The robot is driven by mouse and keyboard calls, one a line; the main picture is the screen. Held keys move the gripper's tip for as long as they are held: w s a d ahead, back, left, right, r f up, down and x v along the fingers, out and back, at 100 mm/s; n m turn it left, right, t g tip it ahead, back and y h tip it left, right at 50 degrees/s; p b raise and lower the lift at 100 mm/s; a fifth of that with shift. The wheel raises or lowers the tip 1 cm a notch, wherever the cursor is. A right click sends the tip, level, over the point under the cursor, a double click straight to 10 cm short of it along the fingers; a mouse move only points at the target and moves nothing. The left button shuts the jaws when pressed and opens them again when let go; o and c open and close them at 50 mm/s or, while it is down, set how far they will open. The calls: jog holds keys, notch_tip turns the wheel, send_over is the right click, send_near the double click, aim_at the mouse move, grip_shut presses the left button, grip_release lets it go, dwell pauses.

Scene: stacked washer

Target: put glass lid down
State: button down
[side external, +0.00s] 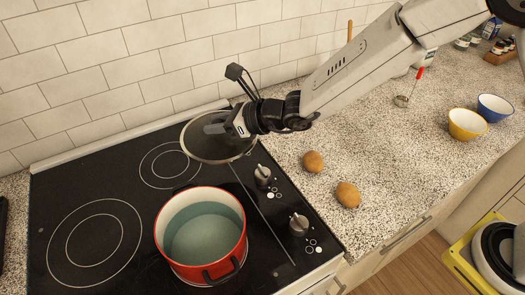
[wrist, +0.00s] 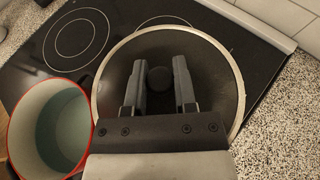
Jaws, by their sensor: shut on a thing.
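The glass lid (side external: 201,149) is a round clear disc with a pale rim and a dark knob. My gripper (side external: 238,126) is above it and shut on the knob. In the wrist view both fingers of my gripper (wrist: 159,80) stand on either side of the dark knob (wrist: 159,79), over the glass lid (wrist: 222,62). The lid is over the rear right part of the stove; whether it touches the surface I cannot tell. The red pot (side external: 243,245), with bluish liquid inside, stands uncovered on the front burner. It also shows in the wrist view (wrist: 88,112), left of the lid.
The black stove (side external: 100,186) has free burner rings at left and rear. Two knobs (side external: 298,224) rise at its right side. Two potatoes (side external: 347,194) lie on the speckled counter (side external: 395,150). Yellow (side external: 464,125) and blue (side external: 494,107) bowls stand farther right. A tiled wall (side external: 120,60) bounds the back.

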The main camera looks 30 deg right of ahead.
aim_at(203, 144)
jog(key=a, duration=0.1)
jog(key=s+a, duration=0.1)
jog(key=a, duration=0.2)
jog(key=shift+s+f, duration=0.1)
jog(key=shift+s, duration=0.2)
jog(key=shift+w, duration=0.15)
jog(key=x, duration=0.3)
jog(key=w+d+x, duration=0.1)
jog(key=x, duration=0.5)
jog(key=shift+w+d+f, duration=0.2)
jog(key=shift+w+f, duration=0.05)
jog(key=w+f, duration=0.1)
jog(key=w+a+f, duration=0.1)
jog(key=w+f, duration=0.1)
jog(key=f, duration=0.1)
jog(key=shift+a, duration=0.35)
jog(key=shift+w+a+f, duration=0.35)
jog(key=shift+w+f, duration=0.2)
jog(key=shift+f, duration=0.15)
jog(key=shift+f, duration=0.1)
jog(key=shift+w+f, duration=0.15)
jog(key=shift+f, duration=0.05)
jog(key=shift+a+f, duration=0.1)
jog(key=shift+f, duration=1.35)
